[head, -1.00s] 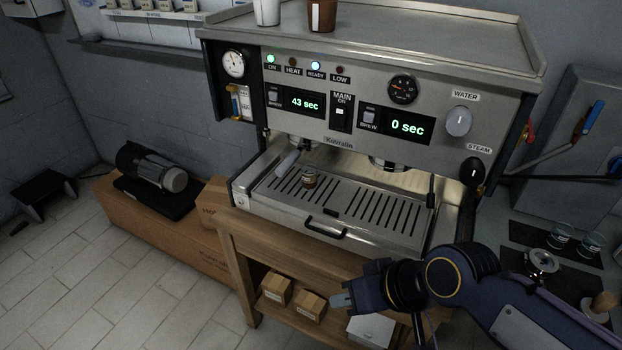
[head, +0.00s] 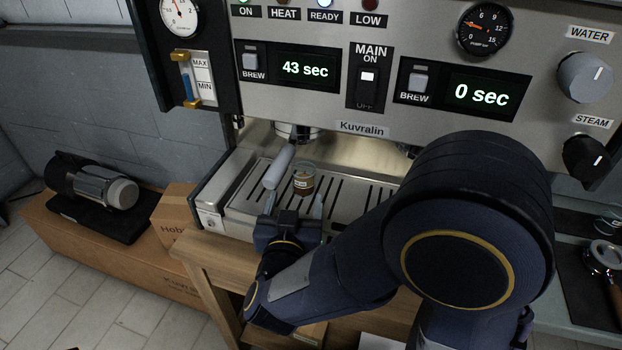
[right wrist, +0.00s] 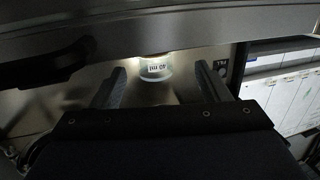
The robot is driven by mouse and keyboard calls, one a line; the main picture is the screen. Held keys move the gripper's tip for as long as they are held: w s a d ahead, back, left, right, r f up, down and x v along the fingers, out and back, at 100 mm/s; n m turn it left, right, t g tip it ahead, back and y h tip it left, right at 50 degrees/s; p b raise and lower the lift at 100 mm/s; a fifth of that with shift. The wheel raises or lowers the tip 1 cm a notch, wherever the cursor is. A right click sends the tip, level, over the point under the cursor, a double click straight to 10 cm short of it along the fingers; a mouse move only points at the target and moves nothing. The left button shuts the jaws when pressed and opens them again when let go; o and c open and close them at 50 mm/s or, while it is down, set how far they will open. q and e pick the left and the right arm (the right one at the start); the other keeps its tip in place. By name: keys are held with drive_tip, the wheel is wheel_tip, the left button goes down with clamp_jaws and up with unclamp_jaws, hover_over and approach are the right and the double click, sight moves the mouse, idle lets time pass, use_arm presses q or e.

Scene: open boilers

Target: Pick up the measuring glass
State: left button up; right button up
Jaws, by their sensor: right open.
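The measuring glass (head: 304,181) is a small clear glass with brown liquid and a pale label. It stands on the slotted drip tray (head: 244,190) of the espresso machine, left of centre. My right gripper (head: 295,205) is open just in front of the glass, its fingers pointing toward it. In the right wrist view the glass (right wrist: 156,68) shows between and beyond the two fingertips, and no contact is visible. My left gripper is not in view.
A portafilter handle (head: 279,166) sticks out above the tray, just left of the glass. The machine's front panel (head: 330,110) overhangs the tray. The wooden table (head: 215,262) lies below. A motor pump (head: 92,187) sits far left.

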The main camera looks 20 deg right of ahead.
sight(302, 185)
drive_tip(key=shift+w+d, duration=0.2)
drive_tip(key=shift+w, duration=0.1)
drive_tip(key=x, duration=0.7)
drive_tip(key=shift+s+d+r, duration=0.15)
drive_tip(key=shift+d+r, duration=0.1)
drive_tip(key=shift+d, duration=0.1)
drive_tip(key=c, duration=1.2)
drive_tip(key=shift+o, duration=0.2)
drive_tip(key=shift+r, duration=0.15)
